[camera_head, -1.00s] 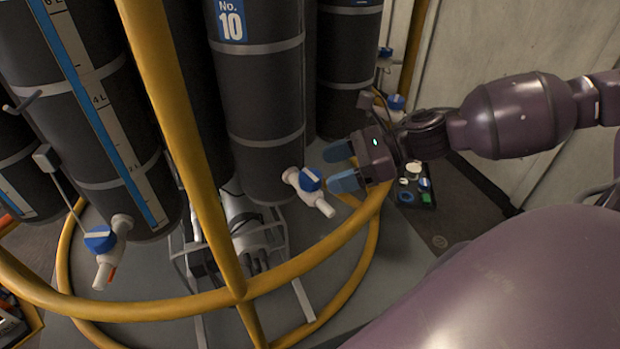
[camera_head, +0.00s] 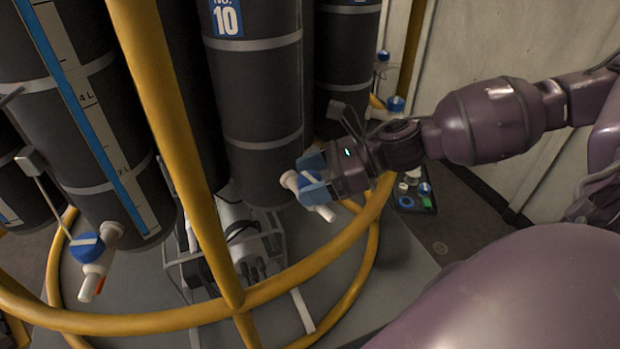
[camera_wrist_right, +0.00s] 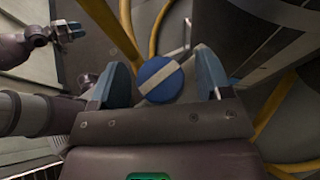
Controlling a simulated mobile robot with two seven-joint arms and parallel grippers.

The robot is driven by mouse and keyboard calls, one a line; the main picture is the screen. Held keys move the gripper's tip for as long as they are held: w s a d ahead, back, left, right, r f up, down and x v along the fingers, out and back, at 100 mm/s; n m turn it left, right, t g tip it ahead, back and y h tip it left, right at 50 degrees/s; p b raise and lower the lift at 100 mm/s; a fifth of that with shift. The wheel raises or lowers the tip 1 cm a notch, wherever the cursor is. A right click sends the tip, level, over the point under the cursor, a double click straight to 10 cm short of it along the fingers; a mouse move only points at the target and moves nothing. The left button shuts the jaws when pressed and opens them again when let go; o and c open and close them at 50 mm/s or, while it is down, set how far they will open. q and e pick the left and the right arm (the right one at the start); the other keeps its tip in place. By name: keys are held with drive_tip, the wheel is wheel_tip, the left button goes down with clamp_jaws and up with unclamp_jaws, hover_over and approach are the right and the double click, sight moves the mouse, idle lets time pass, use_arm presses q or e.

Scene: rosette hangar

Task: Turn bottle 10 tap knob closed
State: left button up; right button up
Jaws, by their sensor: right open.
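Bottle 10 (camera_head: 258,100) is a dark cylinder with a blue "No. 10" label and grey bands. Its white tap (camera_head: 324,212) sticks out low on its right side, spout down. My right gripper (camera_head: 310,177) is open, with its blue fingers around the tap's knob, which they mostly hide in the head view. In the right wrist view the round blue knob (camera_wrist_right: 158,80) with a pale diagonal stripe sits between the spread fingers, with gaps showing at both sides. What looks like my left gripper (camera_wrist_right: 68,33) is small at the wrist view's upper left, apart from the knob.
A yellow rail (camera_head: 185,322) curves in front of the bottles, with an upright post (camera_head: 170,110). Another bottle (camera_head: 85,100) with a scale and a blue-knobbed tap (camera_head: 88,247) stands at left. A tray of small coloured items (camera_head: 413,190) lies beyond my right gripper.

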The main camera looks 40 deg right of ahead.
use_arm(q)
drive_tip(key=shift+w+r, duration=0.1)
drive_tip(key=shift+w, duration=0.2)
